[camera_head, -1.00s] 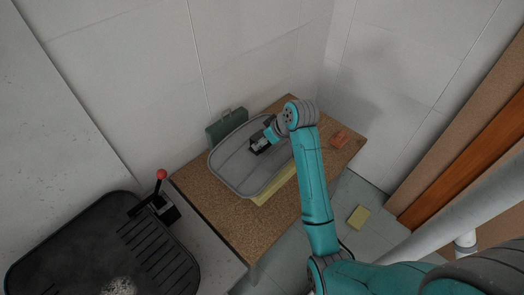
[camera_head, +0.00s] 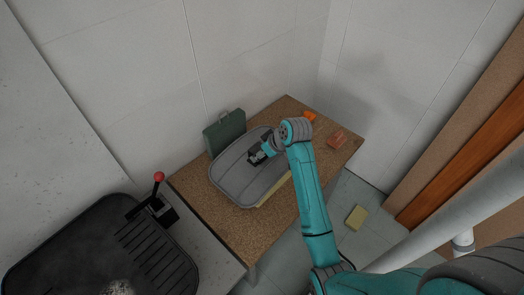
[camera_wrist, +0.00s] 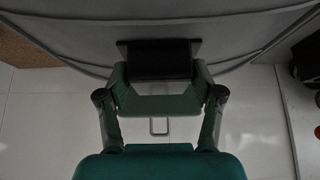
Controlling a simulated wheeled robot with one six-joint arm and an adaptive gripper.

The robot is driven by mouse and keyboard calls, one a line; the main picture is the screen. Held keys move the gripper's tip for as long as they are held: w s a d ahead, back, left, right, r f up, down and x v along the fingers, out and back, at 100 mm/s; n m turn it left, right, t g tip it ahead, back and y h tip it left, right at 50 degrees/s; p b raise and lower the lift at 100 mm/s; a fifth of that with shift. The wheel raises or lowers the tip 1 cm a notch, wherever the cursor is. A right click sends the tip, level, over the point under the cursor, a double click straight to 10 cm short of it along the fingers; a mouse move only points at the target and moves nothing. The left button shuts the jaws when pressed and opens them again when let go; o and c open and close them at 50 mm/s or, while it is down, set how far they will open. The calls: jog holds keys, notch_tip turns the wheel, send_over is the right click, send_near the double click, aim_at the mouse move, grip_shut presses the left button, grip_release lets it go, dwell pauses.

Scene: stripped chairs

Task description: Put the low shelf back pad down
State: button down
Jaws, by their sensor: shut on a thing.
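The back pad is a grey, rounded panel with seam lines (camera_head: 240,178), lying over the low cork-topped shelf (camera_head: 232,226) in the head view. My gripper (camera_head: 259,157) is at the pad's upper right part, shut on a dark block on the pad. In the wrist view the pad (camera_wrist: 80,28) fills the top, and my gripper (camera_wrist: 158,82) closes on its black block. A yellow edge shows under the pad's lower right side. Whether the pad touches what is beneath it cannot be told.
A green case (camera_head: 225,132) stands behind the pad against the wall. An orange item (camera_head: 309,116) and a reddish-orange box (camera_head: 338,139) lie on the shelf's right part. A yellow block (camera_head: 356,217) is on the floor. A black seat with a red-knobbed lever (camera_head: 158,177) is at left.

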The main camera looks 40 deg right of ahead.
jog(key=shift+f, duration=0.35)
jog(key=shift+c, duration=0.8)
grip_release()
jog(key=shift+r, duration=0.1)
